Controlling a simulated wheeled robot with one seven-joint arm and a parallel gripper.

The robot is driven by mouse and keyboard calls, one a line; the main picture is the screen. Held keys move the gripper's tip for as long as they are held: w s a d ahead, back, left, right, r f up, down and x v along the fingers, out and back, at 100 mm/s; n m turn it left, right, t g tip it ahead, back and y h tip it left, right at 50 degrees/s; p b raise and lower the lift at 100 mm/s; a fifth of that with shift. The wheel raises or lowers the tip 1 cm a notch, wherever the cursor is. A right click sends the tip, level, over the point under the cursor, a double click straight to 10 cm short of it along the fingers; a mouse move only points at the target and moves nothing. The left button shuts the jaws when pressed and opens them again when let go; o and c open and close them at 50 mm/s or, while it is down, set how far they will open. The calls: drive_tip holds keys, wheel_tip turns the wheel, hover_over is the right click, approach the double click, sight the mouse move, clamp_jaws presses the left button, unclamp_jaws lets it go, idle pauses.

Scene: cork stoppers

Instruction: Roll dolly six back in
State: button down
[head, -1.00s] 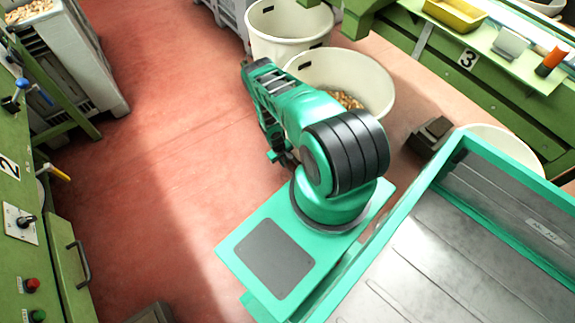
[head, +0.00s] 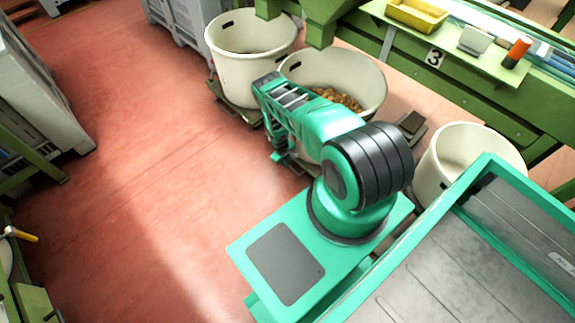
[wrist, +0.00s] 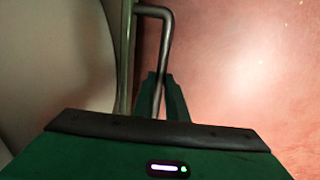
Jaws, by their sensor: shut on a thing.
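A cream bin (head: 371,108) with corks in it stands beyond my arm in the head view. Its dolly is mostly hidden by the bin and arm, and I can read no number six. My gripper (head: 283,157) is low at the bin's near left side, with its fingers hard to make out. In the wrist view, my dark green fingers (wrist: 166,98) are shut on a bent metal handle (wrist: 166,45). The pale curved wall at left there looks like the bin's side.
An empty-looking cream bin (head: 228,80) on a dolly stands to the left, and another bin (head: 440,165) to the right. The green bench (head: 480,105) with sign 3 runs behind. My tray fills the lower right. Red floor (head: 150,150) at left is clear.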

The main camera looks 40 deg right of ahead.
drive_tip(key=shift+w+d+r, duration=0.1)
drive_tip(key=shift+w+d, duration=0.2)
drive_tip(key=shift+d, duration=0.05)
drive_tip(key=c, duration=1.8)
unclamp_jaws()
drive_tip(key=shift+o, duration=0.2)
drive_tip(key=shift+s, duration=0.1)
drive_tip(key=shift+a, duration=0.1)
wheel_tip(320, 180, up, 10)
drive_tip(key=a, duration=0.2)
drive_tip(key=shift+r, duration=0.15)
drive_tip(key=shift+s, duration=0.1)
drive_tip(key=shift+r, duration=0.1)
